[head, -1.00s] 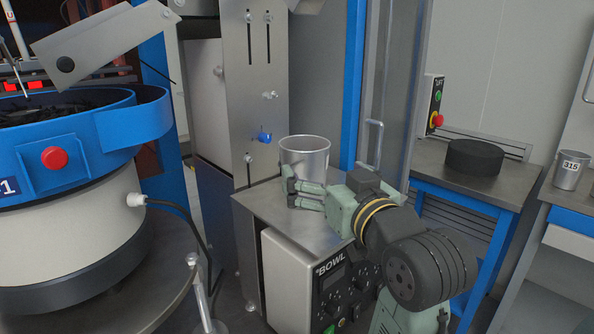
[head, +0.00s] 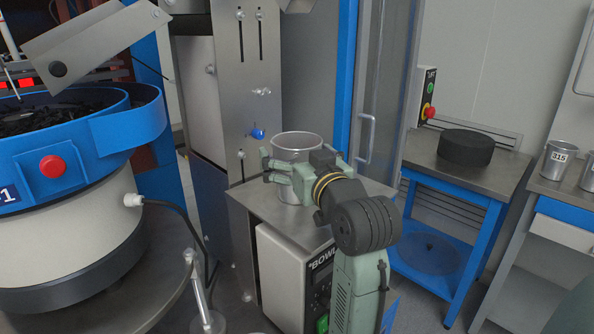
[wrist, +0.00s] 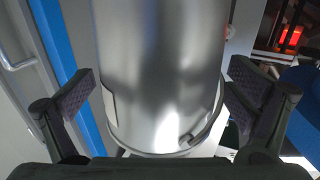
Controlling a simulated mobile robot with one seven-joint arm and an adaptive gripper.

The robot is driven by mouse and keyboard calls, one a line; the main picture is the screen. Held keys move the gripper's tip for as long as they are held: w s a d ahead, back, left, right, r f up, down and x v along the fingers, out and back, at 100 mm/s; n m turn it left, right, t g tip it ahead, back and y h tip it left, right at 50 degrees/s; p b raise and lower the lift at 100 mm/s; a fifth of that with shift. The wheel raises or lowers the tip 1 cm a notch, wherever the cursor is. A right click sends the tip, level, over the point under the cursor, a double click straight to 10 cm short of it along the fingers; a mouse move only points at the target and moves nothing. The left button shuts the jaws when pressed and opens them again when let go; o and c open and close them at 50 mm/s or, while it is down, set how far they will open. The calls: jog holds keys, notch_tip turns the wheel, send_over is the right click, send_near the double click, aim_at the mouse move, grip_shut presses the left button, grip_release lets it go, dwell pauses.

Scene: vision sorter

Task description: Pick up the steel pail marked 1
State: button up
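A steel pail (head: 297,142) stands upright on the metal top of the bowl control cabinet in the head view. My gripper (head: 268,168) is at the pail, with its fingers across the lower and middle part of the wall. In the wrist view the pail's shiny wall (wrist: 160,70) fills the middle, with its base ring low in the picture. The dark finger pads of my gripper (wrist: 162,92) stand open on either side of it, with no clear squeeze on the wall. No number shows on this pail.
The cabinet top (head: 260,205) has little free room. A steel upright (head: 247,100) stands behind left; a blue feeder bowl (head: 60,150) is at far left.

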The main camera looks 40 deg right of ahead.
jog(key=shift+r, duration=0.1)
jog(key=c, duration=2)
